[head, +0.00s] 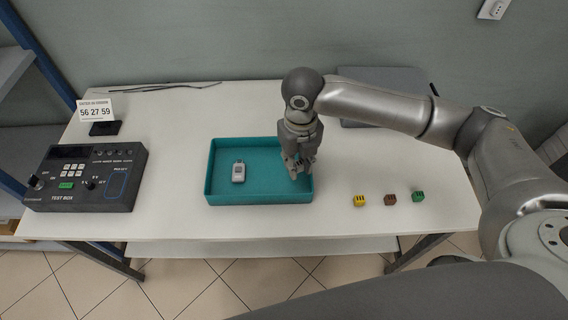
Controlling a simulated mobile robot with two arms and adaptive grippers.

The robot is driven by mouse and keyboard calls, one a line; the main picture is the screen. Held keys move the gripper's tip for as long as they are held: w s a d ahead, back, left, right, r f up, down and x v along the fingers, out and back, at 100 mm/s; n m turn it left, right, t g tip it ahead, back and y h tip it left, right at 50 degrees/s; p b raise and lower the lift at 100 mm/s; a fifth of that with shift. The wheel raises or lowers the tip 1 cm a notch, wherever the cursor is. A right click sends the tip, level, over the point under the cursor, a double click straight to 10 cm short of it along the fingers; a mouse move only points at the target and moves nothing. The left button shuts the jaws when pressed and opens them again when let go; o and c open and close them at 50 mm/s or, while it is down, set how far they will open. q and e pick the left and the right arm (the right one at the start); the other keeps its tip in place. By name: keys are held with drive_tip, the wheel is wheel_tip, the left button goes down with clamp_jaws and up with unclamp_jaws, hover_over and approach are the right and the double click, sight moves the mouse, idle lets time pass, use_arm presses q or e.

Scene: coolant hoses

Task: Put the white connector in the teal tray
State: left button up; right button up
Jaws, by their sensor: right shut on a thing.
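The teal tray (260,198) sits near the front middle of the white table. My right gripper (298,174) points down over the right end of the tray. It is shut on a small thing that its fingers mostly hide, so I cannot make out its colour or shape. I see no white connector lying clear on the table. My left gripper is not in view.
A small light-grey device (238,172) lies inside the tray. Yellow (359,200), brown (390,199) and green (418,197) connectors stand right of the tray. A test box (85,178) and display card (96,108) are at left. A dark flat panel (385,80) lies behind my arm.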

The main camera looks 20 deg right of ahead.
hover_over(285, 172)
wheel_tip(285, 172, down, 6)
drive_tip(key=shift+f, duration=0.25)
drive_tip(key=shift+f+p, duration=0.55)
drive_tip(key=shift+f, duration=1)
drive_tip(key=shift+f, duration=0.1)
drive_tip(key=o, duration=0.8)
wheel_tip(285, 172, up, 12)
drive_tip(key=b, duration=0.1)
